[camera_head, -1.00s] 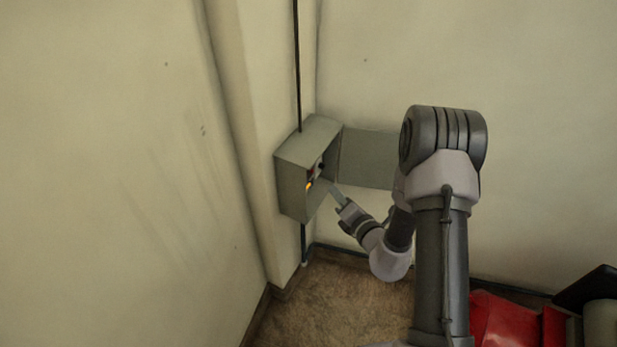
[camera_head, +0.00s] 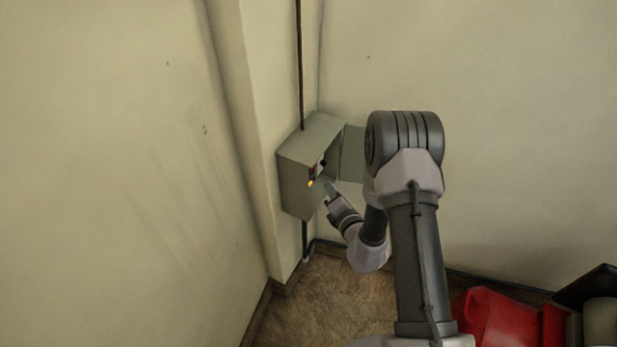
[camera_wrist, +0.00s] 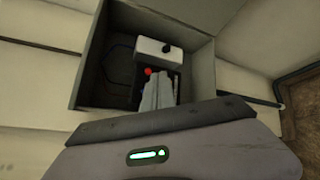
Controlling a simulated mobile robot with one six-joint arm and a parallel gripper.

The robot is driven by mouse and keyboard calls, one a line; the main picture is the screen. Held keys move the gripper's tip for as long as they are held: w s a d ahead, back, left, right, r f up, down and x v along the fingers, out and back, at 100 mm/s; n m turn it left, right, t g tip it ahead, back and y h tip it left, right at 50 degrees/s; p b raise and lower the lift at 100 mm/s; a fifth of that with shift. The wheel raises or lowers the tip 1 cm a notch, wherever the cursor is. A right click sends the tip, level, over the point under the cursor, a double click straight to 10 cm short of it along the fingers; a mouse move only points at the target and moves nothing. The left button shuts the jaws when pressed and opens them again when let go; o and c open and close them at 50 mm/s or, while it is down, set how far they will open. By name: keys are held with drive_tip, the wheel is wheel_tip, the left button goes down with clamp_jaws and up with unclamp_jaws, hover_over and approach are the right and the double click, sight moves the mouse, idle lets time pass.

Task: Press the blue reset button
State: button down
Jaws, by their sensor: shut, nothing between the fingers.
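The grey control box (camera_head: 296,190) is mounted on the wall with its door open. My gripper (camera_head: 328,187) is at the box's open front in the head view. In the wrist view my gripper's shut fingers (camera_wrist: 158,92) point into the box, in front of the panel inside. A red button or lamp (camera_wrist: 148,71) shows just left of the fingers. A small blue spot (camera_wrist: 141,90) lies at the left edge of the fingers, partly hidden; I cannot tell whether it is the blue reset button or whether the fingers touch it.
The open door (camera_head: 353,153) stands to the right. A red object (camera_head: 497,318) is at the lower right.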

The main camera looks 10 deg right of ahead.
drive_tip(key=shift+w+a+p, duration=0.15)
drive_tip(key=shift+w+a, duration=0.4)
drive_tip(key=shift+a, duration=0.2)
drive_tip(key=shift+w+a+p, duration=0.15)
drive_tip(key=shift+w+a, duration=0.35)
drive_tip(key=shift+a, duration=0.2)
idle(1.0)
drive_tip(key=shift+w+a, duration=0.25)
drive_tip(key=shift+a, duration=0.1)
drive_tip(key=shift+w+a, duration=0.25)
drive_tip(key=shift+a, duration=0.05)
idle(0.5)
idle(0.3)
drive_tip(key=shift+s+d, duration=0.5)
drive_tip(key=shift+d, duration=0.15)
drive_tip(key=s+d, duration=0.1)
drive_tip(key=d, duration=0.1)
drive_tip(key=s+d, duration=0.2)
